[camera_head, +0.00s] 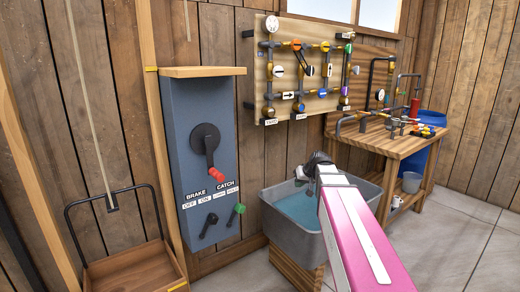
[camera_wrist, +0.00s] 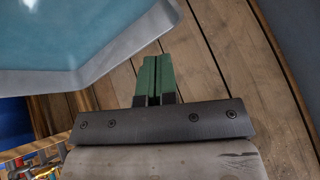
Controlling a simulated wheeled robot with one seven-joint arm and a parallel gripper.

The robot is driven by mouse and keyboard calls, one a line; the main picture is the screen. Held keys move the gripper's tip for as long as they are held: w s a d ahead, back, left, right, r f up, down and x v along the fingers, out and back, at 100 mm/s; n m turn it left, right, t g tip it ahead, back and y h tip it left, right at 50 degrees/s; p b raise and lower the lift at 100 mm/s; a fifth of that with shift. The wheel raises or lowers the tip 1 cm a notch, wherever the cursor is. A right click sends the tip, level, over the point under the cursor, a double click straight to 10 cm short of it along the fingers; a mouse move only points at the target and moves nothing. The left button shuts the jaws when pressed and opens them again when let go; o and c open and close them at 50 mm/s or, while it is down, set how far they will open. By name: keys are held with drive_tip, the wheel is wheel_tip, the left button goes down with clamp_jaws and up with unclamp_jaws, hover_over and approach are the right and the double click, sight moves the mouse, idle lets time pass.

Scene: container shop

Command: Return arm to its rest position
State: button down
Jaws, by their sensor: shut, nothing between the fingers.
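My arm (camera_head: 352,225), pink with a white strip, reaches from the bottom of the head view toward the grey basin (camera_head: 292,228). Its dark wrist end is over the right part of the basin, and the fingers are hidden there. In the wrist view my gripper (camera_wrist: 155,78) has green fingers shut together with nothing between them. The fingers are beside the basin's grey rim (camera_wrist: 90,80), in front of wooden planks. I cannot tell how far apart they are.
A grey-blue panel (camera_head: 180,130) with a red-handled crank (camera_head: 212,160) and a green-tipped lever (camera_head: 235,213) stands left. A pipe board (camera_head: 300,75) hangs behind. A wooden bench (camera_head: 397,148) with pipes and a blue barrel (camera_head: 432,124) stand right. Floor (camera_head: 470,235) at lower right is clear.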

drive_tip(key=s+d+f+m+g+h, duration=0.1)
drive_tip(key=s+f+g+h, duration=0.3)
drive_tip(key=s+f, duration=1.6)
drive_tip(key=shift+s+d+f+m+g, duration=0.3)
drive_tip(key=shift+s+m+g, duration=0.4)
drive_tip(key=shift+s, duration=0.4)
drive_tip(key=c, duration=1.8)
unclamp_jaws()
